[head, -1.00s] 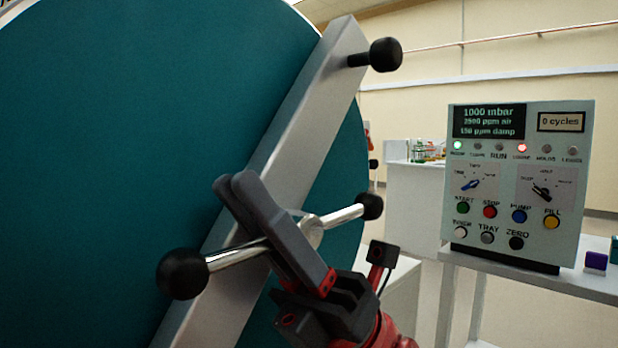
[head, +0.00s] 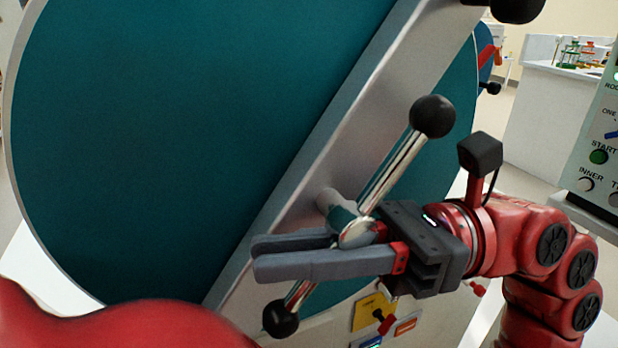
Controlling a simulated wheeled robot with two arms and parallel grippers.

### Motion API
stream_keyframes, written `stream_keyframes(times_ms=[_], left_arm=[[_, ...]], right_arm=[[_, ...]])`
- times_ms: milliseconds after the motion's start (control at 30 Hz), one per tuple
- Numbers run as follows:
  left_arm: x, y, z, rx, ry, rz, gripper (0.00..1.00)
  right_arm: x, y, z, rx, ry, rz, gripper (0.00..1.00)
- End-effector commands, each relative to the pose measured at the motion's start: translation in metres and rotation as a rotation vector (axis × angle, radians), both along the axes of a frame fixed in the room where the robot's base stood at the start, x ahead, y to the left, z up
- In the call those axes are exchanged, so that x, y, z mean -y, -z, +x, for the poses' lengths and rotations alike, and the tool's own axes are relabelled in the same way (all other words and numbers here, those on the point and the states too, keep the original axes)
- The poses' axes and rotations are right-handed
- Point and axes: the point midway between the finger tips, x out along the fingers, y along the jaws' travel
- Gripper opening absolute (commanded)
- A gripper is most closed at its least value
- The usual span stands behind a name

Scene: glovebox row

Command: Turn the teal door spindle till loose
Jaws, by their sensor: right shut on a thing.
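The teal round door (head: 200,130) fills the left and middle of the head view, with a broad grey beam (head: 340,110) slanting across it. The spindle is a chrome cross bar (head: 396,172) on a short hub, with a black ball at its upper right end (head: 433,116) and another at its lower left end (head: 281,319). The bar lies roughly along the beam. My right gripper (head: 256,256) reaches in from the right, fingers pointing left, and is shut on the spindle around its middle. The fingers hide part of the lower bar. My left gripper is out of view.
A control panel (head: 600,150) is cut off at the right edge. A white bench (head: 550,110) with glassware stands behind. A black knob (head: 515,8) sits at the beam's upper end. My red left arm crosses the lower left corner.

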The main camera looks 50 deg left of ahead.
Motion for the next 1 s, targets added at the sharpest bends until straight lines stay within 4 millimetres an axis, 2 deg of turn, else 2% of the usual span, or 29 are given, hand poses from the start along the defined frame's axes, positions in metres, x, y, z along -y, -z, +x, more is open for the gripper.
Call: stream_keyframes(times_ms=[33, 233, 833, 867, 900, 1000], left_arm=[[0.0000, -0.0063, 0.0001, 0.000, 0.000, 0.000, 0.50], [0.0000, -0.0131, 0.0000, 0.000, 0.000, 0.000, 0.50], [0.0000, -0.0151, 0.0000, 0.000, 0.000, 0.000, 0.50], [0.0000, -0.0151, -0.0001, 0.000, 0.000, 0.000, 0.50], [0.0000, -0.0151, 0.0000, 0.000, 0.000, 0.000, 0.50], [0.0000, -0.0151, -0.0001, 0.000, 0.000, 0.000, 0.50]], right_arm=[[-0.0004, -0.0026, 0.0000, 0.024, 0.003, -0.007, 0.00], [0.0000, 0.0030, -0.0009, 0.098, 0.000, -0.032, 0.00], [-0.0001, 0.0070, -0.0010, 0.135, -0.001, -0.044, 0.00], [-0.0001, 0.0070, -0.0010, 0.135, -0.001, -0.044, 0.20], [-0.0002, 0.0069, -0.0010, 0.134, 0.000, -0.043, 0.27], [-0.0002, 0.0067, -0.0010, 0.133, -0.001, -0.044, 0.28]])
